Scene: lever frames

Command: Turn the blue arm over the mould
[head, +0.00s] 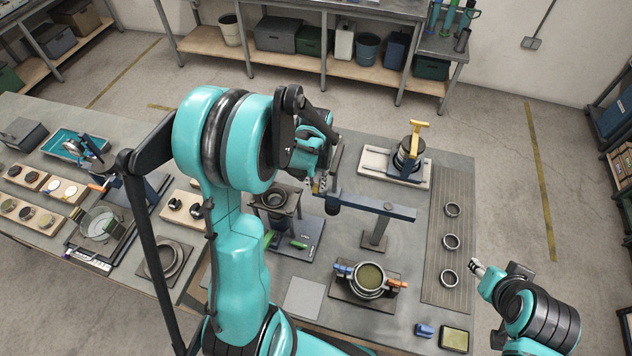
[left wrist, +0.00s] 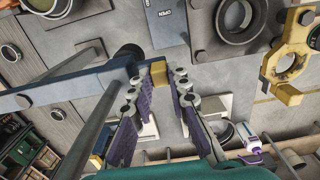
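The blue arm (head: 375,205) is a flat bar on a post, near the middle of the table. Its left end is partly hidden by my left gripper (head: 318,188). In the left wrist view the blue arm (left wrist: 60,86) comes in from the left and ends near a yellow block (left wrist: 158,73). The block lies between the tips of my left gripper (left wrist: 160,82), with narrow gaps seeming to show on both sides. A dark round piece on a stand (head: 272,197), perhaps the mould, stands left of the gripper. My right gripper (head: 477,267) is beyond the table's right edge, apart from the arm.
A round pan with orange and blue handles (head: 369,279) stands in front of the post. A yellow-handled device (head: 410,150) sits on a pale tray behind. Several rings (head: 451,242) lie on a ribbed strip at right. A grey plate (head: 303,298) lies at the front.

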